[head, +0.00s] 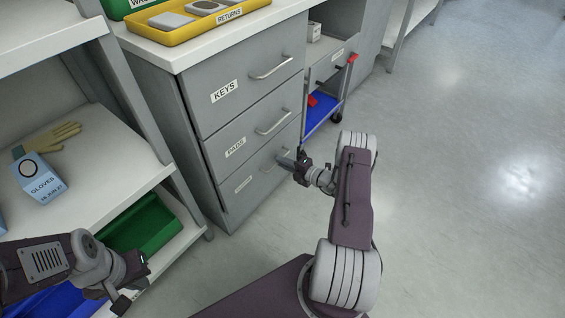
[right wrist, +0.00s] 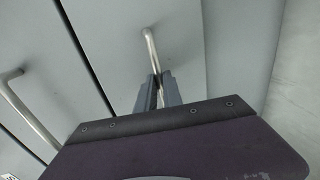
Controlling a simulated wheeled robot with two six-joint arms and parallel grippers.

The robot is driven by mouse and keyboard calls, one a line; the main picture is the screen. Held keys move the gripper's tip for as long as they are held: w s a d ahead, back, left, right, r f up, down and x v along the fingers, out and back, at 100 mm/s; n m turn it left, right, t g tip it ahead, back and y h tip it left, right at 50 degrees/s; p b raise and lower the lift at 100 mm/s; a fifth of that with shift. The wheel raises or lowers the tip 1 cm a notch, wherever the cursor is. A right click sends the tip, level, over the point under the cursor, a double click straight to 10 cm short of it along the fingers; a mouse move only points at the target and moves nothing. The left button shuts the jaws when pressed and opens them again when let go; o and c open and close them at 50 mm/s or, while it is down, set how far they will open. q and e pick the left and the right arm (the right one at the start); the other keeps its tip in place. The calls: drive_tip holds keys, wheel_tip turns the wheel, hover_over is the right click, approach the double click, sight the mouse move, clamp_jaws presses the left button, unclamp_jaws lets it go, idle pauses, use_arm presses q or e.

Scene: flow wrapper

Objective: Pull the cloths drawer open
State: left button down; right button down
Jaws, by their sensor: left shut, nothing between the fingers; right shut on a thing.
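A grey cabinet has three stacked drawers. The top one is labelled KEYS (head: 224,91) and the middle one PADS (head: 235,148). The bottom drawer (head: 225,204) has a label too small to read; it looks flush with the cabinet front. My right gripper (head: 287,160) is at the bottom drawer's front, shut on its bar handle. In the right wrist view the fingers (right wrist: 157,92) close around the handle (right wrist: 150,45), whose upper end shows beyond them. My left gripper (head: 128,292) is shut and empty at the lower left, by the shelf unit.
A yellow RETURNS tray (head: 190,30) stands on the cabinet top. A shelf at left holds a GLOVES box (head: 41,177) and a glove, with a green bin (head: 145,228) below. A blue-shelved cart (head: 318,112) stands right of the drawers. The floor (head: 460,150) at right is clear.

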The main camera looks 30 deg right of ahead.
idle(0.3)
drive_tip(key=f+p+v, duration=0.1)
drive_tip(key=f+v, duration=0.1)
drive_tip(key=v, duration=1)
drive_tip(key=s+f+p+v, duration=0.1)
drive_tip(key=f+v, duration=0.2)
drive_tip(key=v, duration=1)
drive_tip(key=shift+d+f+p, duration=0.25)
drive_tip(key=shift+d+p, duration=0.05)
drive_tip(key=c, duration=1.5)
unclamp_jaws()
drive_tip(key=p+v, duration=0.2)
drive_tip(key=v, duration=0.7)
drive_tip(key=shift+p, duration=0.4)
